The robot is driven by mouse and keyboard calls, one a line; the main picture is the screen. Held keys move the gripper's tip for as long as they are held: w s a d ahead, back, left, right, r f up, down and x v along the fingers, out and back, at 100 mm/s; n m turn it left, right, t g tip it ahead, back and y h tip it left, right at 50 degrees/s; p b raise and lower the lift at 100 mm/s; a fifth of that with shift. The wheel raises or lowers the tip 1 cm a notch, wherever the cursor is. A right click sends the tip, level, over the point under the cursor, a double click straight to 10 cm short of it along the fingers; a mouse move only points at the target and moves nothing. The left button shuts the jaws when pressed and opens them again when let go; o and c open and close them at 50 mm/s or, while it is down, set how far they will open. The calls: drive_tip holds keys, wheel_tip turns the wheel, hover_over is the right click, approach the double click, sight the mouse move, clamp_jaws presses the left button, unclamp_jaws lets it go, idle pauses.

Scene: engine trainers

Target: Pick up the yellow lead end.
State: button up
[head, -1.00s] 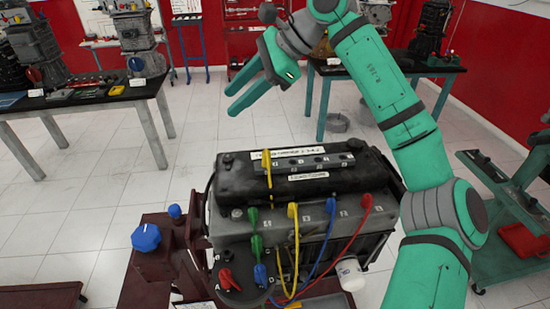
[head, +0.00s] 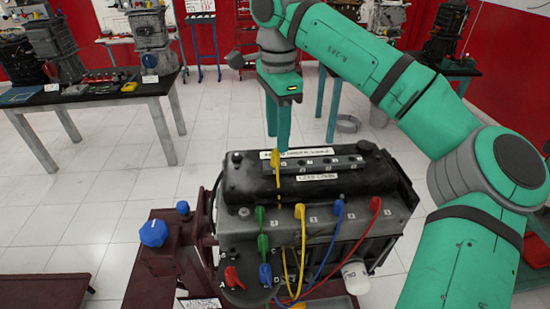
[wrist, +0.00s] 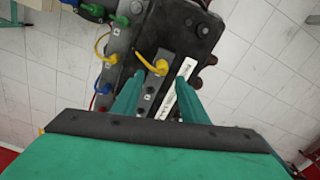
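A yellow lead end (head: 276,161) stands on the top of the black engine block (head: 240,178), with a short yellow stub below it. It also shows in the wrist view (wrist: 160,67). A second yellow end (head: 299,211) sits lower on the front panel, in a row with the green, blue and red ends; it also shows in the wrist view (wrist: 103,58). My gripper (head: 278,147) points down over the upper yellow end. Its fingers are apart in the wrist view (wrist: 163,70), with that yellow end seen between the fingertips. I cannot tell whether they touch it.
Green (head: 262,242), blue (head: 338,208) and red (head: 375,204) lead ends stand along the front panel, with loose cables hanging below. A blue knob (head: 153,233) sits on the dark red stand at left. A workbench (head: 100,92) stands behind, with clear floor between.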

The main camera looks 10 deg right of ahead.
sight(274, 152)
drive_tip(key=shift+a+f, duration=0.2)
drive_tip(key=shift+f, duration=1.25)
drive_tip(key=shift+a+f, duration=0.15)
drive_tip(key=shift+f, duration=1.3)
clamp_jaws()
